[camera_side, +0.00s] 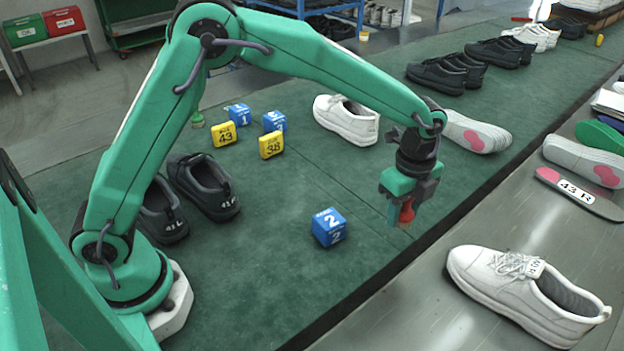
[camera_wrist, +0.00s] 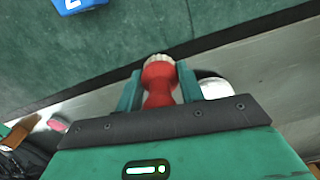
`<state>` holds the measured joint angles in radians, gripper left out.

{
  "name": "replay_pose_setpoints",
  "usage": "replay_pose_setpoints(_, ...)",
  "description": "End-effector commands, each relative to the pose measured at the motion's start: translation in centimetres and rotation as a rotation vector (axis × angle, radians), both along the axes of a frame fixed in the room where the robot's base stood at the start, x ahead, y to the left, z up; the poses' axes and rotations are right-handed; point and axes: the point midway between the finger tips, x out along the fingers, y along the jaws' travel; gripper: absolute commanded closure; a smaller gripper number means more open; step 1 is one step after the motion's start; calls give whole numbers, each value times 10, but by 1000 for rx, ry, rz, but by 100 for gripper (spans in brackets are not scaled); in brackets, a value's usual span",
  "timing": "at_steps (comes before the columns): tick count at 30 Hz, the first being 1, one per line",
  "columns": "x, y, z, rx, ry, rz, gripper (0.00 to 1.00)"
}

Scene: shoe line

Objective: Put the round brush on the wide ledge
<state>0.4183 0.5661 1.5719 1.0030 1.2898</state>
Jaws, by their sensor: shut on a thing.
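The round brush (camera_side: 407,211) has a red handle and hangs upright in my gripper (camera_side: 401,208), above the green belt near its dark front edge. In the wrist view the brush (camera_wrist: 158,76) shows pale bristles at its far end. The jaws (camera_wrist: 159,90) are shut on its red handle from both sides. The wide ledge (camera_side: 395,312) is the grey metal surface along the front right, beyond the dark edge. It also shows as a grey band in the wrist view (camera_wrist: 265,58). The brush is held clear of it.
A white laced shoe (camera_side: 525,295) lies on the ledge. A blue cube (camera_side: 329,227) stands on the belt left of my gripper. A bare stretch of ledge lies left of the shoe.

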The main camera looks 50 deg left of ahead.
Motion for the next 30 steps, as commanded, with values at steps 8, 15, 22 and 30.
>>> replay_pose_setpoints(8,-67,-67,-4,0,0,-254,85)
replay_pose_setpoints(15,-128,-108,-9,0,0,-462,85)
replay_pose_setpoints(22,-171,-128,-12,0,-1,-601,85)
replay_pose_setpoints(30,-186,-133,-14,0,0,-651,85)
